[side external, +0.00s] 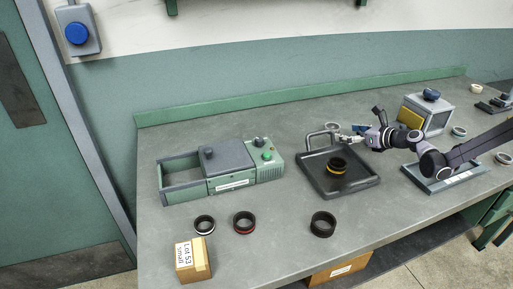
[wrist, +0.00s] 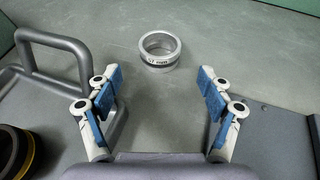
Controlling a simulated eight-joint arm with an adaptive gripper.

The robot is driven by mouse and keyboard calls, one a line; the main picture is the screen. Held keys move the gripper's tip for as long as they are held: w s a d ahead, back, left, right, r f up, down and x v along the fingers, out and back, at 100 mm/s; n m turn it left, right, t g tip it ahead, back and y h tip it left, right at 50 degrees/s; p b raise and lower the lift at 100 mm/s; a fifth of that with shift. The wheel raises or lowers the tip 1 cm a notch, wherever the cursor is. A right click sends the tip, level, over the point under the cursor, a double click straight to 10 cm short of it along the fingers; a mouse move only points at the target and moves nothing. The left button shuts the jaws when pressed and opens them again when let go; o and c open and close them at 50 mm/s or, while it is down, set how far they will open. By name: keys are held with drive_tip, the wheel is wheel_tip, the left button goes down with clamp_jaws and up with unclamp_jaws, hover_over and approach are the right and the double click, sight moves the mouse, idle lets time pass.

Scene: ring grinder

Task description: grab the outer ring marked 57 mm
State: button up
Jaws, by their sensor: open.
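A silver-grey ring (wrist: 160,62) with a dark band and a small printed label, too small to read surely, lies on the bench at the top middle of the wrist view. In the side view a grey ring (side external: 332,124) lies behind the black tray, near my gripper. My gripper (wrist: 158,80) is open, its blue-padded fingers spread wide and nothing between them. The ring is beyond the fingertips, roughly centred between them and apart from both. In the side view my gripper (side external: 346,138) is by the tray's back edge.
The black tray (side external: 362,188) with an upright handle (wrist: 45,45) holds a black ring with a yellow band (side external: 337,169). Several dark rings, including a red-banded one (side external: 244,223), lie near a box (side external: 191,261). A green grinder (side external: 222,170) stands left. A grey plate (wrist: 285,140) lies right.

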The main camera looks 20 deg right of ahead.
sight(339, 130)
drive_tip(key=x, duration=0.5)
drive_tip(key=shift+r, duration=0.15)
drive_tip(key=c, duration=1.4)
